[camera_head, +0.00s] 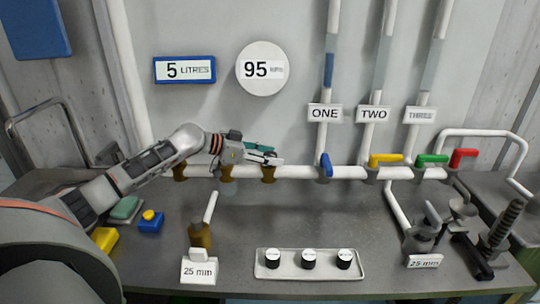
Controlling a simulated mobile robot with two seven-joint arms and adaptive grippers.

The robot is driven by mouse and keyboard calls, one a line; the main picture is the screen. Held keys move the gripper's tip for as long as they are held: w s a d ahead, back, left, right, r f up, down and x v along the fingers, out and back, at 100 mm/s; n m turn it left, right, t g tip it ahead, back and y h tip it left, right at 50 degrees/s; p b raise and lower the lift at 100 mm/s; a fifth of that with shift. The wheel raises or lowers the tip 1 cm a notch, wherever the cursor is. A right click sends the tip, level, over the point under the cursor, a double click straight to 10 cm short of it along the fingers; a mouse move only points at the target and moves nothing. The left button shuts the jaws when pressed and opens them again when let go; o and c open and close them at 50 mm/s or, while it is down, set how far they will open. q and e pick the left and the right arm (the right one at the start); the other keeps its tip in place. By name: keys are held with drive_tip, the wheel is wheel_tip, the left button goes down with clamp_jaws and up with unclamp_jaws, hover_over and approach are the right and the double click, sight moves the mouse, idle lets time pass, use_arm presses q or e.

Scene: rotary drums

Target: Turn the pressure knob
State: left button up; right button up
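No part in view is labelled as a pressure knob, so I cannot tell which it is. A white horizontal pipe (300,172) runs along the wall with brass fittings, one of them (268,174) just below my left gripper. My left gripper (279,157) is at the pipe, reaching in from the left, with teal parts on it. Its fingers hide part of the pipe; I cannot tell whether it touches anything or how far its fingers are apart. A round white sign or gauge (262,68) reading 95 is on the wall above. My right gripper is not in view.
Blue (326,166), yellow (386,159), green (432,158) and red (463,156) levers sit on the pipe right of the gripper. A white tray (310,277) with three dark-sided knobs lies at the bench front. Clamp-like fixtures stand at right.

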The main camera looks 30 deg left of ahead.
use_arm(q)
drive_tip(key=c, duration=0.9)
drive_tip(key=shift+n+t+y, duration=0.5)
drive_tip(key=shift+n+y, duration=0.1)
drive_tip(key=shift+n, duration=0.1)
drive_tip(key=shift+d+r+n+t+y+p, duration=0.1)
drive_tip(key=shift+n+t+y+p, duration=0.4)
drive_tip(key=shift+n+y, duration=0.85)
drive_tip(key=shift+n+t+y, duration=0.4)
drive_tip(key=shift+n+y, duration=1.45)
drive_tip(key=shift+y, duration=0.4)
drive_tip(key=shift+n+y, duration=0.6)
drive_tip(key=shift+y, duration=0.4)
drive_tip(key=o, duration=1.1)
